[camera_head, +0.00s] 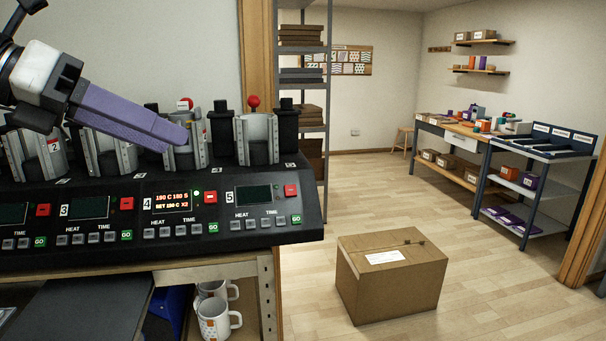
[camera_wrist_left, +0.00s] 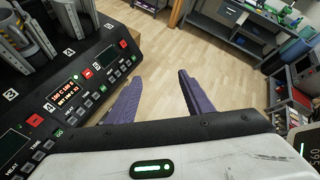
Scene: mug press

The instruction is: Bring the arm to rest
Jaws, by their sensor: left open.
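My left arm comes in from the left in the head view, with its left gripper (camera_head: 170,135) above the mug press (camera_head: 160,215), in front of station 4. Its purple fingers look overlapped from the side there. In the left wrist view the left gripper (camera_wrist_left: 158,95) has its two purple fingers apart, with only floor between them. It is open and empty. The press also shows in the left wrist view (camera_wrist_left: 75,85). Station 4's display is lit with red and orange text, and its mug area is partly hidden by the fingers. My right gripper is not in view.
White mugs (camera_head: 214,318) stand on a shelf under the press. A cardboard box (camera_head: 392,275) sits on the floor to the right. A rack (camera_head: 304,75) stands behind the press, and a workbench (camera_head: 455,135) is at the far right.

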